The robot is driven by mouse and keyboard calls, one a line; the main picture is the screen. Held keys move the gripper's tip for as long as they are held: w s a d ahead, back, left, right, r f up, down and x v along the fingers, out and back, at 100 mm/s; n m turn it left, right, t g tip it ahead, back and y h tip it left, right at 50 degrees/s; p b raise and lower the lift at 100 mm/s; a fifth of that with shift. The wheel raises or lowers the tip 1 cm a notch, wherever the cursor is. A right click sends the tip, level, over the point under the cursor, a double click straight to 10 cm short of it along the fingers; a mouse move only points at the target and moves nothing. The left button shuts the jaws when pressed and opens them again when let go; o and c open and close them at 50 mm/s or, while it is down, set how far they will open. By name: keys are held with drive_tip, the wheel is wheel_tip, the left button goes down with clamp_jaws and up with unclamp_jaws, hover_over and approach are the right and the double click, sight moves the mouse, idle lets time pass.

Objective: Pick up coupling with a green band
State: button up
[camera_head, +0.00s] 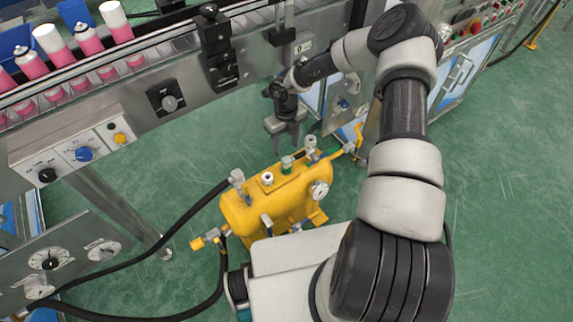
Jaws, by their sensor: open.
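The coupling with a green band (287,164) is a small fitting on top of the yellow tank (262,215), near the tank's far edge. My gripper (288,143) hangs just above and beyond it in the picture, with its fingers pointing down. The fingers are apart and nothing shows between them. The coupling looks clear of the fingers, though the exact gap in depth is hard to tell. Other fittings stand on the tank: a pale-topped one (267,179), a grey one at its left end (237,177) and one to the right (311,143).
A round gauge (319,190) sits on the tank's right side. Black hoses (195,215) run from the tank to the left. A conveyor with pink and white cans (88,38) and a control panel (85,153) lie behind. Green floor (500,200) is open at right.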

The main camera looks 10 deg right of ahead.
sight(286, 159)
drive_tip(key=f+b, duration=0.1)
drive_tip(key=f, duration=0.2)
drive_tip(key=f+b, duration=0.1)
drive_tip(key=f, duration=0.2)
drive_tip(key=f+b, duration=0.1)
drive_tip(key=f, duration=0.2)
drive_tip(key=shift+w+d+f, duration=0.1)
drive_tip(key=shift+w+f, duration=0.2)
clamp_jaws()
